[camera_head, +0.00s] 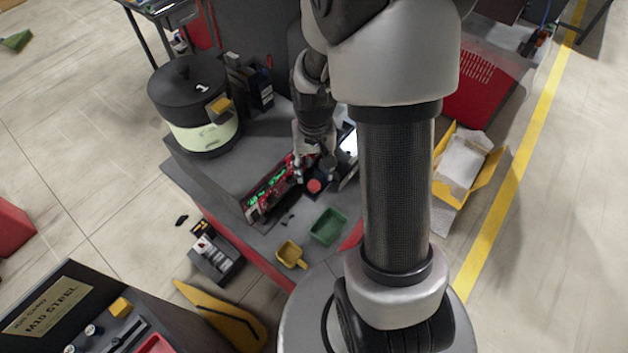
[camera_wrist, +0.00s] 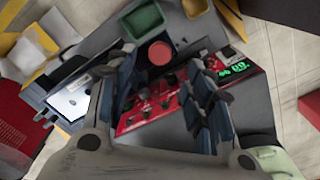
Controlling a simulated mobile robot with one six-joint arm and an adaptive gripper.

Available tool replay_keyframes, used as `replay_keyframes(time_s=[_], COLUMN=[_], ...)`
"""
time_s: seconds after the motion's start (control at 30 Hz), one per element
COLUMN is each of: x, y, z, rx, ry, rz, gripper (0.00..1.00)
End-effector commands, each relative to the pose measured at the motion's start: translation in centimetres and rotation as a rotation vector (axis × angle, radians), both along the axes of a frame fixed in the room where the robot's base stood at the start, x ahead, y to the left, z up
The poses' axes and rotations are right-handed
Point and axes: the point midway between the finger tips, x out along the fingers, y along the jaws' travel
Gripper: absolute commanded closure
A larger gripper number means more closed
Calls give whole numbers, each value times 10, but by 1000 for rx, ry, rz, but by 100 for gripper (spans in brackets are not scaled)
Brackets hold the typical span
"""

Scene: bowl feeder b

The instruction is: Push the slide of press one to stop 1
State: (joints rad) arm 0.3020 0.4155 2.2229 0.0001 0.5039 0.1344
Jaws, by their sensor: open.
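My gripper (camera_head: 316,165) hangs over a red control panel (camera_head: 284,180) on the dark bench. In the wrist view its dark fingers (camera_wrist: 165,95) are spread apart with nothing held between them. The red button also shows in the head view (camera_head: 314,186). I cannot make out which part is the slide of press one or its stop 1. My fingers hide part of the panel, and contact cannot be told.
A black-lidded pot marked 1 (camera_head: 190,100) stands at the bench's left. A green bin (camera_head: 328,226) and a yellow scoop-like tray (camera_head: 290,254) lie near the front edge. A bright screen (camera_head: 348,145) is beside my gripper. A M10 STEEL console (camera_head: 95,310) stands lower left.

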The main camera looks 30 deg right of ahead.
Motion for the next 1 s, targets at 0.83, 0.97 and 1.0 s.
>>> replay_keyframes(time_s=[0.83,0.97,1.0], x=[0,0,0], y=[0,0,0], z=[-64,-64,-64], rx=[0,0,0], ry=[-1,-1,-1], rz=[-1,-1,-1], gripper=[58,67,70])
